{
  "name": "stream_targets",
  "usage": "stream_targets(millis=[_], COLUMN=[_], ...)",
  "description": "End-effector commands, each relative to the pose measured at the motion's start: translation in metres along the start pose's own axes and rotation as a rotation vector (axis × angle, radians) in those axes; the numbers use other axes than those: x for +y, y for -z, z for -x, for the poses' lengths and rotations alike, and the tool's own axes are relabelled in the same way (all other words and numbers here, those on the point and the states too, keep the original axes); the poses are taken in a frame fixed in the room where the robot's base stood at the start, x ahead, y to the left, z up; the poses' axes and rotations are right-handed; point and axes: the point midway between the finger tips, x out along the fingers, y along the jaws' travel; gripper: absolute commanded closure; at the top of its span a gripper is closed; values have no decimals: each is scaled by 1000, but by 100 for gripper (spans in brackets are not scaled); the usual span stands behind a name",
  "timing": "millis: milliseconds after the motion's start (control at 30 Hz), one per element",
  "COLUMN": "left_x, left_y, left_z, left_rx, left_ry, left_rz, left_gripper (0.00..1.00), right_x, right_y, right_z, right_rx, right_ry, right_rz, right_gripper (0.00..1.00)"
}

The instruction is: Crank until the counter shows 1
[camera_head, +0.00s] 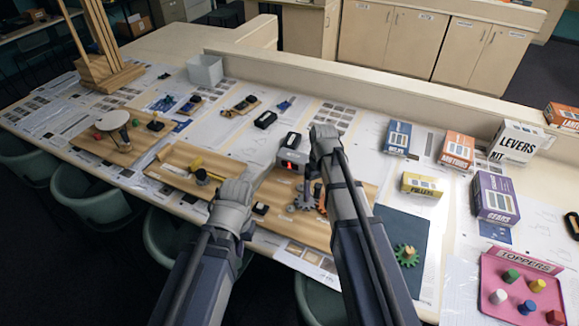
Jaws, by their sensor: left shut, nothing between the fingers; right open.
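The counter (291,154) is a grey box with a small lit red display, standing at the back of a wooden board; I cannot read its digit. Dark gears (303,197) stand on the board in front of it. No crank handle shows clearly; my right arm covers that side. My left gripper (248,178) is shut and empty, over the board's left end, left of the counter and apart from it. My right gripper (322,140) is open, just right of the counter; its fingertips are hard to make out, and I cannot tell whether it touches anything.
Another wooden board (180,160) with a yellow part lies left of my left gripper. A green gear (405,254) lies on a dark mat at right. Labelled boxes, such as the purple one (495,199), and a pink tray (505,268) fill the right side. A low ledge runs behind.

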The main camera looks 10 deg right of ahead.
Motion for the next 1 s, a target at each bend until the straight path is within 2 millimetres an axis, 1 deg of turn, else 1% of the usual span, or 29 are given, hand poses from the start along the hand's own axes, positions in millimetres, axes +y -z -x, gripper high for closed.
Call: stream_targets(millis=[133,267,1000], left_x=[0,-1,-6], left_y=[0,-1,-4], left_z=[2,10,67], left_rx=[0,0,0], left_ry=[0,0,-2], left_rz=[0,1,12], left_gripper=[100,100,100], right_x=[0,0,0], right_y=[0,0,0], right_z=[2,10,67], right_rx=[0,0,0], right_ry=[0,0,0], right_rz=[0,0,0], right_gripper=[25,25,25])
